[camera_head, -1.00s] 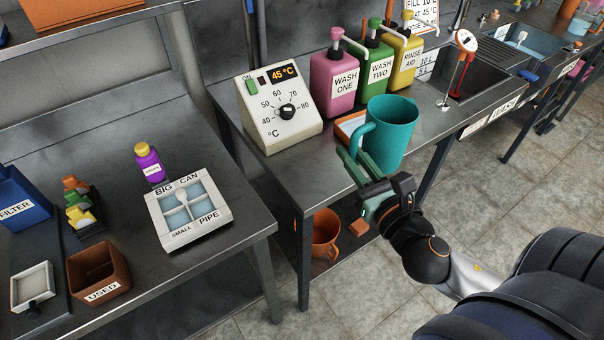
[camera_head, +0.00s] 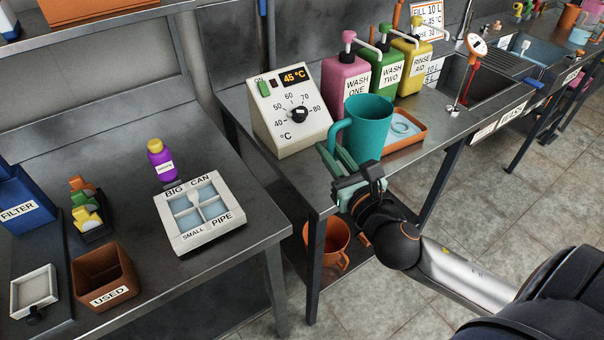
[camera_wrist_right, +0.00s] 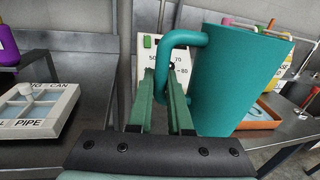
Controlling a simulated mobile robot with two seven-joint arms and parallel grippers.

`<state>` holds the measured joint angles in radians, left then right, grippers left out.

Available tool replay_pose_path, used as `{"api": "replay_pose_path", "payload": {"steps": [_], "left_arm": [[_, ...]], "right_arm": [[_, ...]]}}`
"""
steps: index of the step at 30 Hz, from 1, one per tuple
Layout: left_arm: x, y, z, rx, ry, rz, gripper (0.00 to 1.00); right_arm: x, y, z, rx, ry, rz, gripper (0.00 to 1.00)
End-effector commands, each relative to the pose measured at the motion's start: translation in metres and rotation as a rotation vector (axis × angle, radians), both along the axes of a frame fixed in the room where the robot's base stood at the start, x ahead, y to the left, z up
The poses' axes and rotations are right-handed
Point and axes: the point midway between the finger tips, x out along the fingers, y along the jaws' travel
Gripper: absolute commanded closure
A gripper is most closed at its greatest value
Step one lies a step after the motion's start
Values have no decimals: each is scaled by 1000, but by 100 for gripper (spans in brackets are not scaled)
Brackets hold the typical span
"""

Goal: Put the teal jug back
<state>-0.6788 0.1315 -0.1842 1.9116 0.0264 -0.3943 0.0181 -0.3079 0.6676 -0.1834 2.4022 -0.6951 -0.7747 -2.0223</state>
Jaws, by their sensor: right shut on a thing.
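The teal jug (camera_head: 368,128) is upright at the front of the steel bench, in front of the temperature box. It also fills the right half of the right wrist view (camera_wrist_right: 240,80), with its handle on the left. My right gripper (camera_head: 338,160) is shut on the jug's handle; its green fingers meet the handle in the right wrist view (camera_wrist_right: 170,85). I cannot tell whether the jug's base touches the bench. My left gripper is in neither view.
An orange tray (camera_head: 412,138) with a pale ring in it lies right of the jug. The temperature box (camera_head: 290,115) and pink bottle (camera_head: 346,82) stand behind. An orange jug (camera_head: 328,247) sits on the shelf below. The white sorting box (camera_head: 200,240) is on the left bench.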

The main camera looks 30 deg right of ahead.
Motion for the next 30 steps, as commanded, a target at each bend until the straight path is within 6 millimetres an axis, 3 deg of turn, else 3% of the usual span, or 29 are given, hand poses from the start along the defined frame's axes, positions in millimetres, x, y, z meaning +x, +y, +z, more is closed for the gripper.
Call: {"api": "replay_pose_path", "payload": {"steps": [4, 6, 12, 20, 25, 30], "left_arm": [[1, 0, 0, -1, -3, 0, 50], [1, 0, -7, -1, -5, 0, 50], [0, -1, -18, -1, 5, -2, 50], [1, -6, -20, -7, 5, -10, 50], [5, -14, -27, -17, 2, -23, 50], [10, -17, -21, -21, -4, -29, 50]], "right_arm": [[31, 8, -11, 3, -5, -1, 100], [42, 11, -31, 5, -1, -2, 100], [65, 18, -59, 2, -2, 0, 100], [77, 21, -74, 2, -2, 1, 100], [76, 21, -101, 1, 1, 0, 100], [76, 21, -101, -1, -2, 2, 100]]}}
